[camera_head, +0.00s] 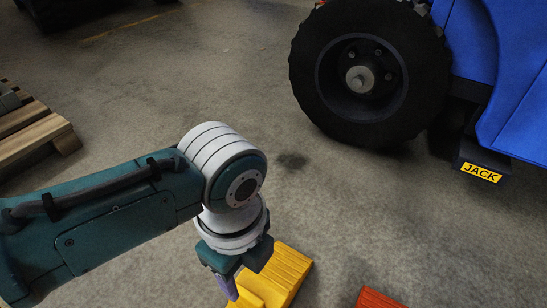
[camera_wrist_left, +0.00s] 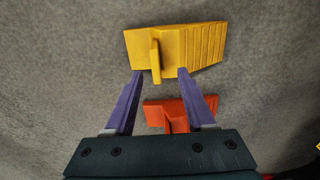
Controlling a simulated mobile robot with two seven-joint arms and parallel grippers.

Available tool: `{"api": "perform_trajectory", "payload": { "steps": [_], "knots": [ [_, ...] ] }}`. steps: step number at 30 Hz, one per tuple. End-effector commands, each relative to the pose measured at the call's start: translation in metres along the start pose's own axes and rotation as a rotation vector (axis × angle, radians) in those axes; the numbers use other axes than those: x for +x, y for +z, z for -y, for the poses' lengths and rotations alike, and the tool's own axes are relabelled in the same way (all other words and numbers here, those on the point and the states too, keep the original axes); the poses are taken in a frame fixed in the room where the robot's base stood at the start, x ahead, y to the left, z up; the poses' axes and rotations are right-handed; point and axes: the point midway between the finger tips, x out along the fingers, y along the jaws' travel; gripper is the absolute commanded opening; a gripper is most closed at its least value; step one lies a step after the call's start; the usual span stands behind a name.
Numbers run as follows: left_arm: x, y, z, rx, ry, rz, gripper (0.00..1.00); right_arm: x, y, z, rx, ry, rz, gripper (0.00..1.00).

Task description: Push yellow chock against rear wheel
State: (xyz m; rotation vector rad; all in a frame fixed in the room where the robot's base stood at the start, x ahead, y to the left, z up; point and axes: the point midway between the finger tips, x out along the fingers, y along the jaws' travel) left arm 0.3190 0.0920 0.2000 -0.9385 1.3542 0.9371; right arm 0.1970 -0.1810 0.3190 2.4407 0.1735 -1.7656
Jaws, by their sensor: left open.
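The yellow chock (camera_head: 284,272) lies on the concrete floor at the bottom of the head view, partly hidden by my left gripper (camera_head: 232,288). In the left wrist view the yellow chock (camera_wrist_left: 195,46) shows its ridged side and an upright handle. The open fingers of my left gripper (camera_wrist_left: 160,73) point at the chock, with the handle between their tips; I cannot tell whether they touch it. The large black wheel (camera_head: 418,75) of the blue vehicle stands at the upper right, well apart from the chock. My right gripper is not in view.
An orange-red chock (camera_head: 379,299) lies near the yellow one and also shows in the left wrist view (camera_wrist_left: 174,123). The blue vehicle (camera_head: 520,60) has a JACK label (camera_head: 481,172) low down. A wooden pallet (camera_head: 35,135) is at left. Floor between chock and wheel looks clear.

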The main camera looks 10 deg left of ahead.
Motion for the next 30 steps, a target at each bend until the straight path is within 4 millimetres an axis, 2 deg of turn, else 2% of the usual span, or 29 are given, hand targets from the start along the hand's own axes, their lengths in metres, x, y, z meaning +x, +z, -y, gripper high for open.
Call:
{"api": "perform_trajectory", "payload": {
  "steps": [14, 24, 30],
  "knots": [
    [0.054, 0.0, -0.001, -0.002, 0.0, -0.001, 0.55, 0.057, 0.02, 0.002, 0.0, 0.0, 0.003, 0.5],
    [0.08, -0.001, 0.0, -0.003, 0.003, -0.001, 0.55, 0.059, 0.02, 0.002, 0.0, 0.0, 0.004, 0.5],
    [0.087, 0.0, -0.001, -0.002, 0.001, -0.001, 0.55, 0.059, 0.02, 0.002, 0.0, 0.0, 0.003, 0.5]
  ]
}}
